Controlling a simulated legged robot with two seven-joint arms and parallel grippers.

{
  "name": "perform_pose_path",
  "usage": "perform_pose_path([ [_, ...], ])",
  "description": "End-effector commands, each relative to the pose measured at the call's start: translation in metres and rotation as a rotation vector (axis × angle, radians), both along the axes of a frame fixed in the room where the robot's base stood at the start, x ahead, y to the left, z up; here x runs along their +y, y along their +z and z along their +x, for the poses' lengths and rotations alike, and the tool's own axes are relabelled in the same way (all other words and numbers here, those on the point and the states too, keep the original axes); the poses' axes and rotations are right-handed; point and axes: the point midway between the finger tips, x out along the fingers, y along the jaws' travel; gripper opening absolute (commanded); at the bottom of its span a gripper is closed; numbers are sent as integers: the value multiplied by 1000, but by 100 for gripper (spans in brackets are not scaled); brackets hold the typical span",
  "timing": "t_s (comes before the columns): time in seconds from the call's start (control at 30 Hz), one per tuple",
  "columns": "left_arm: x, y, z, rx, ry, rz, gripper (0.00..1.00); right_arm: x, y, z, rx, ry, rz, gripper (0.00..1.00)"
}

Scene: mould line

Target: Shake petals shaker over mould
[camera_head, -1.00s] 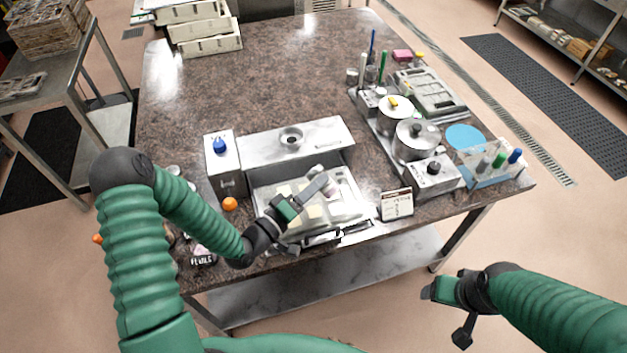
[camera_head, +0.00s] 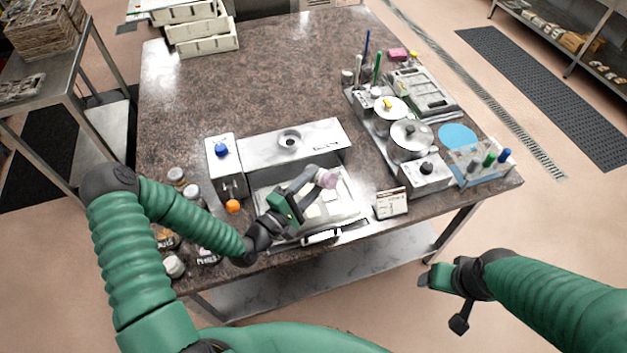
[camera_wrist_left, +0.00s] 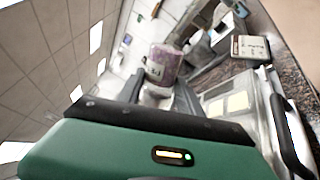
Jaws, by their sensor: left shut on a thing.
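The petals shaker (camera_head: 327,179), a small jar with pinkish-purple contents, is held in my left gripper (camera_head: 316,180). In the left wrist view the shaker (camera_wrist_left: 162,66) sits between the two dark fingers and looks tilted. My left gripper is shut on it, above the mould (camera_head: 345,207), a pale tray in the metal machine at the table's front. The mould (camera_wrist_left: 236,104) also shows below the shaker in the left wrist view, with pale squares in it. The arm hides part of the mould. My right gripper (camera_head: 441,296) hangs off the table's front, apart from everything; its fingers are unclear.
A metal unit with a blue knob (camera_head: 221,150) and an orange knob (camera_head: 233,206) stands left of the mould. Several jars (camera_head: 176,175) stand at the front left. A small sign (camera_head: 391,203) and lidded pots (camera_head: 410,139) are to the right. The table's back middle is clear.

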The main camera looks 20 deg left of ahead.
Motion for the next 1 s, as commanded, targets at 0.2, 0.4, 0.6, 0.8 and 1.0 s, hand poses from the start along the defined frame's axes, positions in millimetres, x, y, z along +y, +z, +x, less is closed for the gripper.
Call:
perform_pose_path([
  [0.2, 0, 0, 0, -2, 0, 1, 0, 0, 0, 0, 0, 0, 0, 72],
  [0.4, 0, 0, 0, -2, 1, 2, 0, 0, 0, 0, 0, 0, 0, 72],
  [0.6, 0, 0, 0, -3, 1, 3, 0, 0, 0, 0, 0, 0, 0, 72],
  [0.8, 0, -3, 0, -3, 1, 3, 0, 0, -3, 0, 0, 0, 0, 72],
  [1.0, 0, -51, 0, -3, 1, 3, 0, 0, -44, 0, 1, 0, 0, 72],
])
